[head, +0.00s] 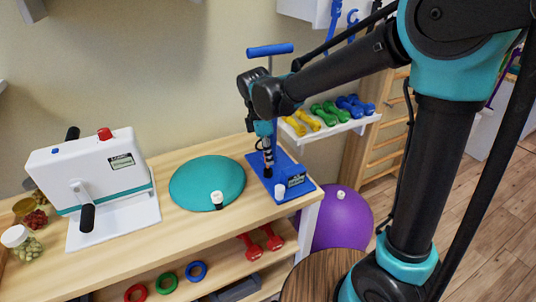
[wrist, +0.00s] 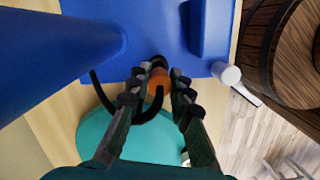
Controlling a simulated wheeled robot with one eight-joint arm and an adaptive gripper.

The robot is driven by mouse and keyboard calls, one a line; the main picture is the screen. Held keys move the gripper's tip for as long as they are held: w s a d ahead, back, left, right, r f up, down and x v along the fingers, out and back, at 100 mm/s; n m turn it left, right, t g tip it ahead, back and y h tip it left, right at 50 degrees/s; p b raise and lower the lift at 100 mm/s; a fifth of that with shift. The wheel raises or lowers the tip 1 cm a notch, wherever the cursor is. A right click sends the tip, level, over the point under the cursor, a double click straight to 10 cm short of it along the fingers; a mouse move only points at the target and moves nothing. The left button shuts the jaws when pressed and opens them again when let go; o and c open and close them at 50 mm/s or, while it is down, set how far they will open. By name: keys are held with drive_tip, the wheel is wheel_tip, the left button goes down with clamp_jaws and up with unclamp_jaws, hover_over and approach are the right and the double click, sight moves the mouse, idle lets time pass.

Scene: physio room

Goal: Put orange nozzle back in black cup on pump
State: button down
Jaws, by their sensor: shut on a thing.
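The blue pump (head: 281,184) stands at the right end of the wooden table, its T-handle (head: 270,50) up behind my arm. My gripper (head: 268,168) is low over the pump's base, beside its column. In the wrist view my gripper (wrist: 158,88) is shut on the orange nozzle (wrist: 159,80), with a black hose (wrist: 104,95) looping by the fingers. A dark round shape (wrist: 158,62), probably the black cup, shows right at the nozzle's far end over the blue base (wrist: 148,38). I cannot tell whether the nozzle is inside it. The nozzle is not discernible in the head view.
A teal cushion (head: 207,183) lies left of the pump. A white hand-crank machine (head: 100,172) and jars (head: 22,243) are further left. Dumbbells sit on a white shelf (head: 330,128) behind. A purple ball (head: 343,220) is right of the table. The pump's blue column (wrist: 60,45) is close to my fingers.

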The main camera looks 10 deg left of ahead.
drive_tip(key=shift+f, duration=1.4)
idle(0.9)
drive_tip(key=c, duration=1.3)
unclamp_jaws()
drive_tip(key=shift+o, duration=0.2)
drive_tip(key=shift+r, duration=3.5)
drive_tip(key=w+d+f+m+t+y, duration=0.1)
drive_tip(key=d+f+m+t, duration=0.1)
drive_tip(key=d+m, duration=0.65)
drive_tip(key=w+d+f+m+t, duration=0.15)
drive_tip(key=d+m, duration=0.45)
drive_tip(key=d, duration=0.6)
drive_tip(key=w+d+f+m+t+y, duration=0.1)
drive_tip(key=w+d+m+t, duration=0.15)
drive_tip(key=d+m, duration=0.65)
drive_tip(key=s+d+f+g, duration=0.1)
drive_tip(key=s+f, duration=0.3)
drive_tip(key=s, duration=0.3)
drive_tip(key=s+d+f+n+g, duration=0.1)
drive_tip(key=s+f, duration=0.2)
drive_tip(key=s, duration=0.3)
drive_tip(key=shift+s+d+f, duration=0.2)
drive_tip(key=shift+s+f, duration=0.15)
